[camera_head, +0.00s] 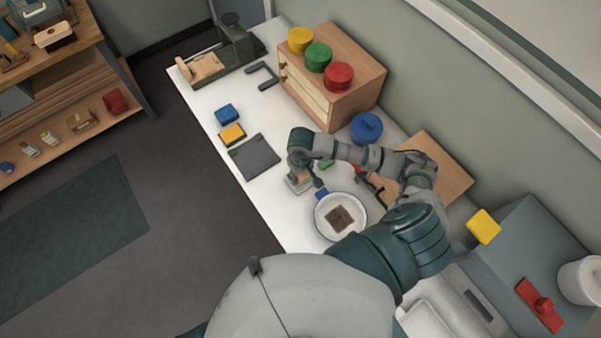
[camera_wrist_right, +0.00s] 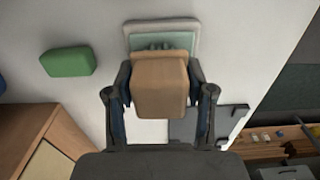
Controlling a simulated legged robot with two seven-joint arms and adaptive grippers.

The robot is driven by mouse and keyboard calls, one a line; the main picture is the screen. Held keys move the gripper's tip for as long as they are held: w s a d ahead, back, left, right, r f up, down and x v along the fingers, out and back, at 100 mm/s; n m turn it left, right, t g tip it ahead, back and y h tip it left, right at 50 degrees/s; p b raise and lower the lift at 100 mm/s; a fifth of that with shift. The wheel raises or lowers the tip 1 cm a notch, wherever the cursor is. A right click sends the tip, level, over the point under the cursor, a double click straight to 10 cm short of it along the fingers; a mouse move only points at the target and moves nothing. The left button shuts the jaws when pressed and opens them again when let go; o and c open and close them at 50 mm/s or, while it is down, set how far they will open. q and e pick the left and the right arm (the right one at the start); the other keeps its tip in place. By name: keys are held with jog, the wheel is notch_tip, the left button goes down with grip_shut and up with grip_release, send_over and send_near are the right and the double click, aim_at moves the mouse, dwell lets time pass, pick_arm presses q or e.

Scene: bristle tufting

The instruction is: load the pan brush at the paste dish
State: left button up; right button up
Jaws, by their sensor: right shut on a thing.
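My right gripper (camera_head: 302,176) reaches over the white worktop and is shut on the pan brush, a tan block (camera_wrist_right: 160,88). Its two fingers press the block's sides in the right wrist view. A short strip of dark bristles shows at the block's far edge. The paste dish (camera_wrist_right: 133,27), pale-rimmed with teal inside, lies just beyond and under the brush. Whether the bristles touch the paste I cannot tell. The pan (camera_head: 321,226), white with a blue rim, stands close to the gripper and has a brown square patch in its middle. My left gripper is not in view.
A green block (camera_wrist_right: 69,62) lies beside the dish. A dark grey mat (camera_head: 254,157), blue block (camera_head: 227,113) and yellow block (camera_head: 232,134) lie farther left. A wooden cabinet (camera_head: 350,75) and blue pot (camera_head: 366,128) stand behind. Clear worktop lies along the front edge.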

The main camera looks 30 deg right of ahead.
dwell(0.3)
jog(key=shift+r+p, duration=1.6)
jog(key=shift+r, duration=1.9)
